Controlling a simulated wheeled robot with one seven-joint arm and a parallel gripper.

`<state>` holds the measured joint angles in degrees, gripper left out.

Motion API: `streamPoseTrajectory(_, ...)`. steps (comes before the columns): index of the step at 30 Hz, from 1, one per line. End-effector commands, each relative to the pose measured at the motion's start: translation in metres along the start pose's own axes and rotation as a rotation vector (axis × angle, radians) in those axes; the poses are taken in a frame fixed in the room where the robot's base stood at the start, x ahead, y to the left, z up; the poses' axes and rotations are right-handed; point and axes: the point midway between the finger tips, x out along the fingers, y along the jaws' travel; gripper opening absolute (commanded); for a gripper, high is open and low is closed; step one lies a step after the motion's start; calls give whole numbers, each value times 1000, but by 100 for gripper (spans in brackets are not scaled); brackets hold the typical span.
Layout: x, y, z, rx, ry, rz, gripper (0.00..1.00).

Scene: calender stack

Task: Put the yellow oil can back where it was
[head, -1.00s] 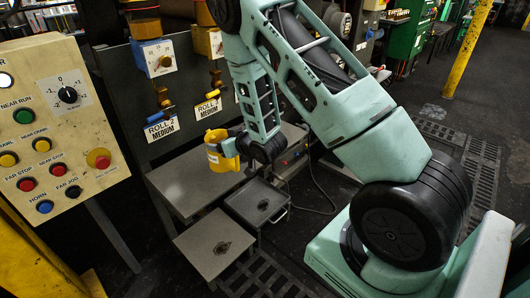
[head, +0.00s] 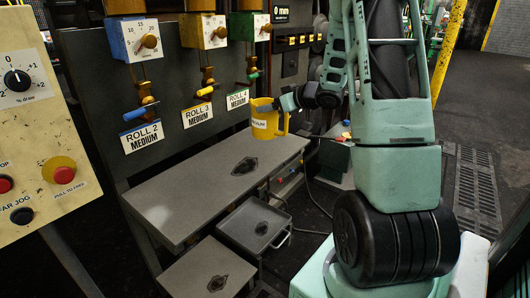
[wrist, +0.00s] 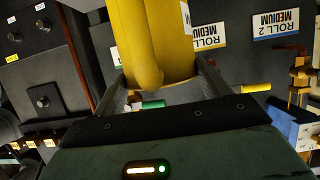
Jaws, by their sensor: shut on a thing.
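The yellow oil can (head: 266,124) is upright in the head view, with a white label on its side. My gripper (head: 284,104) is shut on it from the right, near its top. The can appears over the far right end of the grey bench (head: 170,207); it looks held in the air, though its exact height is hard to tell. In the wrist view the yellow can (wrist: 150,40) fills the space between the two fingers of my gripper (wrist: 158,85). The bench top bears a dark oval mark (head: 245,165).
A grey tray cart (head: 240,242) and a low grey stand (head: 190,282) stand before the bench, each with a dark mark. Behind is a dark panel with ROLL 2 (head: 140,136) and ROLL 3 (head: 197,114) labels, valves and dials. A control box (head: 35,150) is at left.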

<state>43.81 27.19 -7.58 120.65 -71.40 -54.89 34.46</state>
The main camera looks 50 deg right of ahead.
Motion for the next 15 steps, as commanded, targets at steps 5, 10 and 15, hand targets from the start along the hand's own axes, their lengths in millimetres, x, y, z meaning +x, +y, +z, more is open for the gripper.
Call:
streamPoseTrajectory(5, 14, -1, 34, 3, 0, -2, 12)
streamPoseTrajectory(10, 21, -1, 48, 1, 1, -2, 12)
streamPoseTrajectory(15, 26, -1, 60, 1, 0, -1, 12)
